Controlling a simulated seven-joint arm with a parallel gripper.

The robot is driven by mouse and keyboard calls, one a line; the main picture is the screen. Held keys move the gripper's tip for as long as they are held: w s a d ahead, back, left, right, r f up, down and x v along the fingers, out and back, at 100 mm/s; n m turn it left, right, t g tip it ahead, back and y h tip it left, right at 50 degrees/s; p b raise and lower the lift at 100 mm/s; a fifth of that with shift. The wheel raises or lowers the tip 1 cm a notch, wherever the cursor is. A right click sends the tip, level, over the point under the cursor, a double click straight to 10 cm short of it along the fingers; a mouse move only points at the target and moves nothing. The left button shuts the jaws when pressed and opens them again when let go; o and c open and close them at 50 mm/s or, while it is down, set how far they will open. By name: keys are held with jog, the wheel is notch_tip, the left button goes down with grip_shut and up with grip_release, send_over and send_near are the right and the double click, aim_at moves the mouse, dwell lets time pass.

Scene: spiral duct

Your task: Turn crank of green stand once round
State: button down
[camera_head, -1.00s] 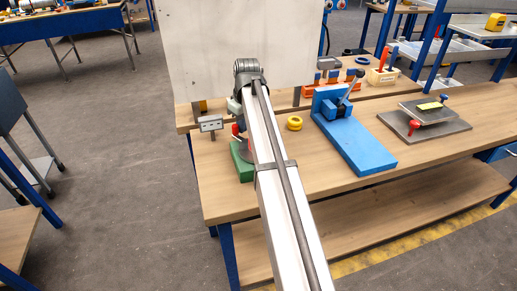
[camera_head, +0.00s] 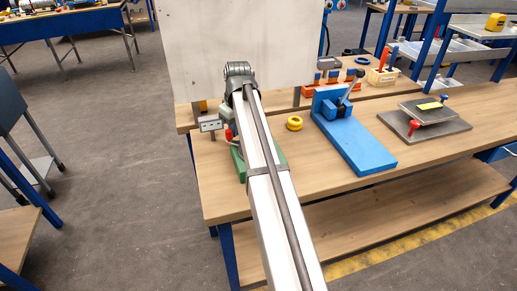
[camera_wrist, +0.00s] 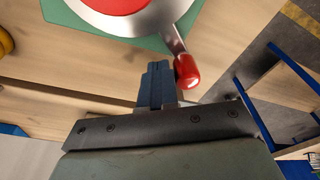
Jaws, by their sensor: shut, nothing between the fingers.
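The green stand (camera_head: 238,165) is on the wooden bench, mostly hidden behind my arm in the head view. In the wrist view its green base (camera_wrist: 75,18) carries a red disc (camera_wrist: 112,5) with a pale metal rim. A metal crank arm (camera_wrist: 172,38) runs out from the rim to a red handle (camera_wrist: 187,72). My gripper (camera_wrist: 156,68) is shut and empty, its dark fingertips just left of the red handle. I cannot tell whether they touch it. In the head view my arm hides the gripper; a small red part (camera_head: 229,134) shows left of the arm.
A blue fixture with a lever (camera_head: 352,140) and a yellow ring (camera_head: 295,123) are on the bench to the right. Grey plates with a red knob (camera_head: 425,118) lie farther right. A small grey box (camera_head: 210,123) stands left of my arm. A pale panel (camera_head: 200,60) rises behind.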

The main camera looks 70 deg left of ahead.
aim_at(229, 131)
jog(key=shift+s+d, duration=0.2)
jog(key=shift+s, duration=0.15)
jog(key=shift+s+d, duration=0.75)
jog(key=shift+s+d, duration=0.55)
jog(key=shift+d, duration=0.3)
jog(key=shift+s+d, duration=0.2)
jog(key=shift+d, duration=0.3)
jog(key=shift+s+d, duration=0.2)
jog(key=shift+d, duration=0.25)
